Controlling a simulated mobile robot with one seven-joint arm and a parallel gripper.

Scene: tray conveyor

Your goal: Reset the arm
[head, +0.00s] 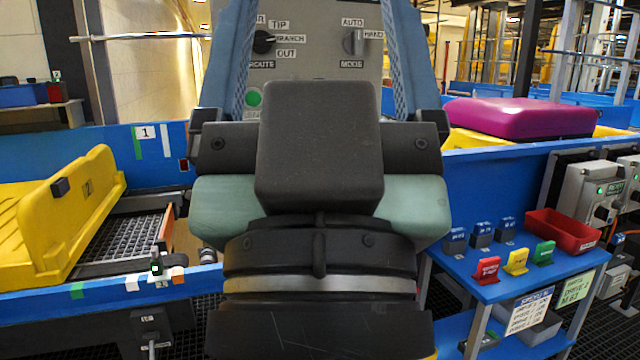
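My gripper (320,30) fills the middle of the head view, seen from behind. Its black and grey-green body is large and close to the camera. Its two blue fingers reach up to the top edge, spread wide apart. Nothing is held between them; a grey control panel (322,68) shows in the gap. The panel has a ROUTE knob marked TIP, BRANCH and OUT, a MODE knob marked AUTO and HAND, and a green button partly hidden by the gripper body.
A yellow tray (85,215) sits tilted at the left conveyor. A magenta slab (520,118) lies on yellow at the right. A blue shelf (500,270) at lower right holds coloured tags and a red bin (563,231). Grey switch boxes (590,190) stand beside it.

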